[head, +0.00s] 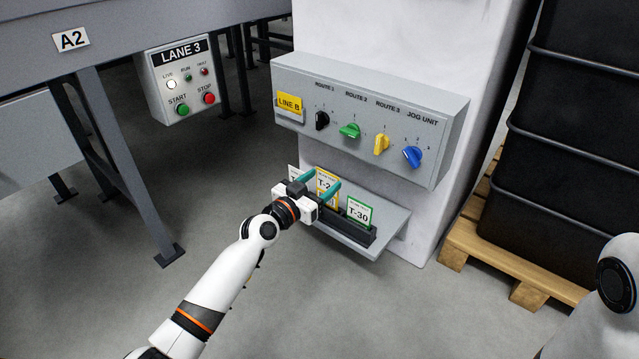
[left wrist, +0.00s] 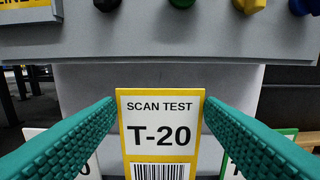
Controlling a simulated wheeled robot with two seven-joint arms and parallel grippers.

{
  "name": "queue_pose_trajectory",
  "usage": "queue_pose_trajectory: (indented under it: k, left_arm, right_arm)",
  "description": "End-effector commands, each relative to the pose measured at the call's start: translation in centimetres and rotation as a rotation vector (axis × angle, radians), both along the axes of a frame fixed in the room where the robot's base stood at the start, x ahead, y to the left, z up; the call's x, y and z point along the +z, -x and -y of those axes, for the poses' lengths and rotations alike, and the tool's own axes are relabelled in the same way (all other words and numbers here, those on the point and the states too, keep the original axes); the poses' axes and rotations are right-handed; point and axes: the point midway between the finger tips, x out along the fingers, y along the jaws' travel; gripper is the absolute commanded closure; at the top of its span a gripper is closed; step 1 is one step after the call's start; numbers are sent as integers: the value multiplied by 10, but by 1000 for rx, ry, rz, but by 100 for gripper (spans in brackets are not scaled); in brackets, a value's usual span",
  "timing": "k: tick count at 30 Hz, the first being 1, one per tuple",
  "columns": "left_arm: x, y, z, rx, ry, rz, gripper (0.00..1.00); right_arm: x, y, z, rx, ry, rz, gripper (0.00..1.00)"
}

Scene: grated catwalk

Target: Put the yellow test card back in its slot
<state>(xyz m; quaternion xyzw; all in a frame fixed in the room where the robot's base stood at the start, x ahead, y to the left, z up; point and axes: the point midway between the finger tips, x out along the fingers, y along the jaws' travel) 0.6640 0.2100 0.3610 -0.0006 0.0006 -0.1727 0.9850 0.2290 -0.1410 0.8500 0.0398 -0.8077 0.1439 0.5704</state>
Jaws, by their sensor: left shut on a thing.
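The yellow test card (head: 327,181), a white card with a yellow border marked T-20, stands upright at the black card rack (head: 362,238) on the grey shelf. It fills the middle of the left wrist view (left wrist: 160,112). My left gripper (head: 325,180) is shut on it, with one teal finger at each side edge. The card's lower end is hidden, so I cannot tell how far it sits in its slot. My right gripper is not in view.
A green-bordered T-30 card (head: 359,212) stands right of it and a white card (head: 293,173) left. Above is a control panel (head: 370,115) with several knobs. Stacked black crates (head: 570,130) on a wooden pallet (head: 500,262) stand right. Floor in front is clear.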

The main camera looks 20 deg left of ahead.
Motion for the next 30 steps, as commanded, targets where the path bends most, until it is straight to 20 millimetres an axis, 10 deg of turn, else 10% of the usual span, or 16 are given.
queue_pose_trajectory:
  k: [30]
  left_arm:
    - [-37,0,0,0,0,1,62]
  right_arm:
    - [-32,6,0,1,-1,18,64]
